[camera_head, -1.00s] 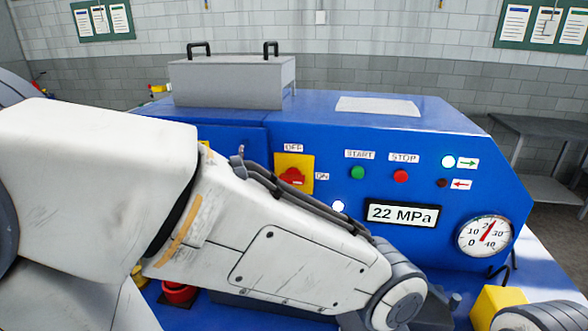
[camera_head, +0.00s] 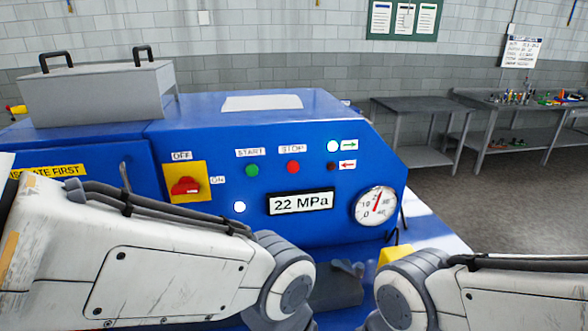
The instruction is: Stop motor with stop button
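The red stop button (camera_head: 293,167) is on the blue machine's front panel (camera_head: 225,230), under a STOP label. The green start button (camera_head: 252,170) is to its left under a START label. The display (camera_head: 301,202) reads 22 MPa, and a white lamp (camera_head: 239,207) to its left is lit. My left arm comes in from the left and my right arm from the lower right, both below the buttons. Neither arm visibly touches the stop button. The fingers of both grippers are out of the picture or hidden.
A red rotary switch (camera_head: 185,187) on a yellow plate is left of the buttons. A round gauge (camera_head: 375,206) is at lower right. A yellow block (camera_head: 394,254) is partly hidden behind my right arm. Metal tables (camera_head: 424,105) stand at the back right.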

